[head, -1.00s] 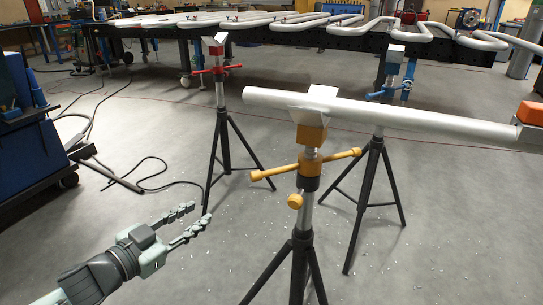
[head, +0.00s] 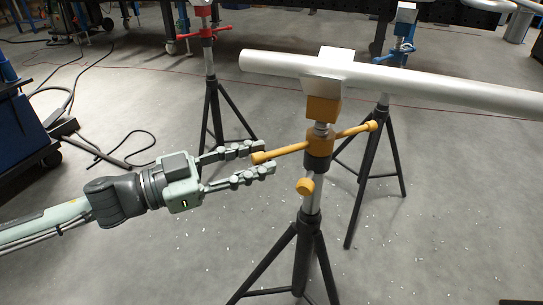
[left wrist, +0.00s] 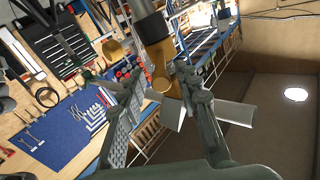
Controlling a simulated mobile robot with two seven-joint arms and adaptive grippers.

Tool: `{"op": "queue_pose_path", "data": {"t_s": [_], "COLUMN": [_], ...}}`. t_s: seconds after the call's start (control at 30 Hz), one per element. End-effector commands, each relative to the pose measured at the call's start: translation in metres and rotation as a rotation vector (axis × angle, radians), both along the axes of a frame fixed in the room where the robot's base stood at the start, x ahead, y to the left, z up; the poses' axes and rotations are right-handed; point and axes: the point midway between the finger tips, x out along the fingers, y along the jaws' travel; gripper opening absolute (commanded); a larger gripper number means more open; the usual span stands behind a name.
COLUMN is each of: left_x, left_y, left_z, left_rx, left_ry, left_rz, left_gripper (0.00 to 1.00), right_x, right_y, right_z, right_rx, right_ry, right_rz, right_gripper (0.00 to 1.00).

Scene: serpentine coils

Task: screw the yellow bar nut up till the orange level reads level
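The yellow bar nut (head: 320,148) sits on the post of the nearest tripod stand (head: 306,235), with its bar sticking out left and right and a yellow knob below. My left gripper (head: 267,157) comes in from the left with its fingers apart around the left end of the bar. No clear grip on the bar shows. In the left wrist view the yellow part (left wrist: 165,78) shows between and beyond the open fingers. A silver pipe (head: 430,88) rests on the stand's V head. The orange level is out of view now. My right gripper is not in view.
A red-nut stand (head: 209,85) stands behind to the left and a blue-nut stand (head: 380,140) behind to the right. A dark table (head: 320,8) runs along the back. Cables and a blue cabinet (head: 20,125) are at the left.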

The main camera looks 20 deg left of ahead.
Motion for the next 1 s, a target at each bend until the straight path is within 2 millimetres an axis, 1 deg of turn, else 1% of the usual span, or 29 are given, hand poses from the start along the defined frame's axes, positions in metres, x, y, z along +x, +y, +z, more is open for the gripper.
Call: {"op": "queue_pose_path", "data": {"t_s": [0.1, 0.3, 0.5, 0.77, 0.8, 0.87, 1.0], "left_x": [0.010, 0.020, 0.024, 0.024, 0.024, 0.024, 0.024], "left_y": [-0.009, -0.019, -0.023, -0.024, -0.024, -0.024, -0.024], "left_z": [0.001, 0.001, 0.000, 0.000, 0.000, 0.000, 0.000], "left_rx": [0.001, 0.001, 0.001, 0.001, 0.002, 0.002, 0.002], "left_ry": [-0.004, -0.003, 0.000, 0.001, 0.000, 0.000, 0.000], "left_rz": [0.001, 0.001, 0.002, 0.002, 0.002, 0.002, 0.002], "left_gripper": [0.33, 0.33, 0.33, 0.33, 0.31, 0.24, 0.07], "right_x": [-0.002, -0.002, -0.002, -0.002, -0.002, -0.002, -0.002], "right_y": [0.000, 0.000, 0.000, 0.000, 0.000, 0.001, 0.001], "right_z": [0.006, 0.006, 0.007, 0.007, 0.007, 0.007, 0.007], "right_rx": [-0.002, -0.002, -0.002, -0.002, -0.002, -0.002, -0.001], "right_ry": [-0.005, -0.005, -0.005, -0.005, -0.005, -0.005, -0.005], "right_rz": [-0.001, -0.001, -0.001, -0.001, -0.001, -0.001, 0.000], "right_gripper": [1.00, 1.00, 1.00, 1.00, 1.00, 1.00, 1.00]}}
